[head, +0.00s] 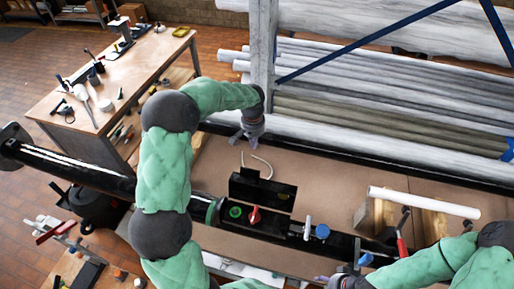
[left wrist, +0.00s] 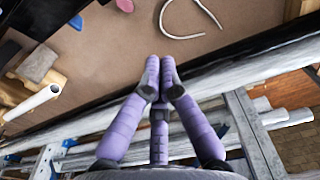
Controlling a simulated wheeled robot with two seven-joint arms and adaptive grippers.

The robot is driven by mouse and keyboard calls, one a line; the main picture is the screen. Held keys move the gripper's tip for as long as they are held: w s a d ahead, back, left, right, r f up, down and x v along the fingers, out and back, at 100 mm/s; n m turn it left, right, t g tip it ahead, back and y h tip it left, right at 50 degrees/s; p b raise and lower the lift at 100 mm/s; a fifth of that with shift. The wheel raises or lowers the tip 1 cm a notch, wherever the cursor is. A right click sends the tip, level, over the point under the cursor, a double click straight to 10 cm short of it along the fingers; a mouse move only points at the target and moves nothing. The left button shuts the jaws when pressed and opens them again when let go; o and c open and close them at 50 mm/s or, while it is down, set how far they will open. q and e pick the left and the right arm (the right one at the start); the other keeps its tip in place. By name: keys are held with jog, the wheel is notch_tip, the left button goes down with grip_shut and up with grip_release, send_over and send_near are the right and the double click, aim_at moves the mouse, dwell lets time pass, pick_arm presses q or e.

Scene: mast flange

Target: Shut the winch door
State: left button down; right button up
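The winch door (head: 262,190) is a flat black panel. It stands raised along the far side of the black mast (head: 288,228), and it is open. In front of it, a green round part (head: 235,212) and a red part (head: 254,215) show on the mast. My left gripper (head: 250,138) is beyond the door, over the brown board, apart from the door. In the left wrist view its purple fingers (left wrist: 160,78) are together with nothing between them. My right gripper (head: 338,281) is low at the bottom edge, partly hidden; its fingers are unclear.
A pale curved rod (head: 258,162) lies behind the door; it also shows in the left wrist view (left wrist: 190,18). A white tube (head: 424,202) rests on wooden blocks at right. Racked long tubes (head: 390,90) and an upright post (head: 263,50) stand behind. A wooden workbench (head: 130,75) is at left.

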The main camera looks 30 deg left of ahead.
pick_arm(q)
notch_tip(320, 180, down, 9)
jog(key=p, duration=0.2)
jog(key=s, duration=0.2)
jog(key=s+r, duration=0.1)
jog(key=shift+s+d+p, duration=0.3)
jog(key=shift+s+p, duration=0.1)
pick_arm(e)
jog(key=r, duration=0.3)
jog(key=shift+s, duration=0.3)
